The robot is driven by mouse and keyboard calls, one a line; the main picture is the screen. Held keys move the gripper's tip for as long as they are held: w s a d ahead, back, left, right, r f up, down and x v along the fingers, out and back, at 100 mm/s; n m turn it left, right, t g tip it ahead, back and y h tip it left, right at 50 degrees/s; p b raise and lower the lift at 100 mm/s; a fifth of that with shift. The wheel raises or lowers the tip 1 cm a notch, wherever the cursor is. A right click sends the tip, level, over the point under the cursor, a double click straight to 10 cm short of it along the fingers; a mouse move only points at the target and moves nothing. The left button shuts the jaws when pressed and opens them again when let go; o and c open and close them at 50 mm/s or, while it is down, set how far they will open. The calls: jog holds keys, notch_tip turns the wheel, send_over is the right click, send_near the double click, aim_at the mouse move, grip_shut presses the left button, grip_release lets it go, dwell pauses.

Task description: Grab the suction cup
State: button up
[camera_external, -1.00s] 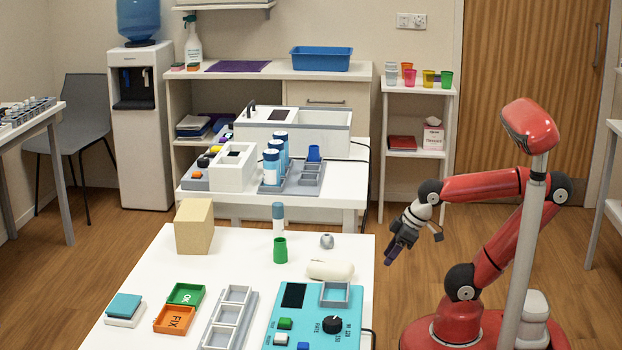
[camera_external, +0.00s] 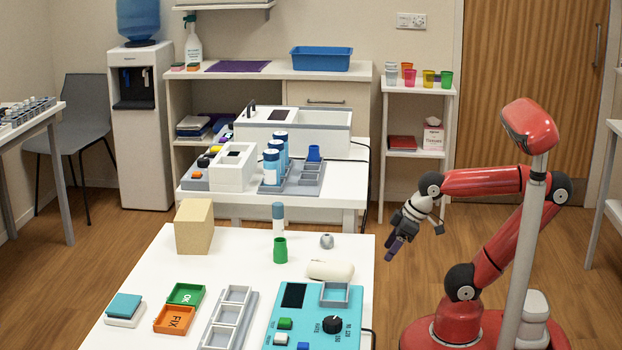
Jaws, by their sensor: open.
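A small grey rounded piece (camera_external: 327,241), which may be the suction cup, sits on the white front table (camera_external: 235,257) near its far right corner. It is too small to make out in detail. My gripper (camera_external: 393,252) hangs just off the table's right edge, to the right of the grey piece and clear of it. It points down and to the left. It is open, with nothing seen between its dark purple fingers.
A cream rounded object (camera_external: 331,270) lies in front of the grey piece. A tan block (camera_external: 194,227) and a teal device (camera_external: 313,318) are also on the table.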

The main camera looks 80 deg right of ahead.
notch_tip(320, 180, up, 22)
jog(key=n+g+y, duration=0.3)
jog(key=n, duration=0.6)
send_over(327, 241)
jog(key=s+d, duration=0.3)
jog(key=d, duration=0.1)
notch_tip(327, 241, down, 2)
jog(key=x, duration=0.5)
jog(key=b+x, duration=0.1)
jog(key=x, duration=0.2)
jog(key=shift+w+d+f, duration=0.15)
jog(key=shift+w, duration=0.25)
jog(key=shift+t, duration=0.3)
jog(key=shift+c, duration=0.5)
jog(key=c, duration=1)
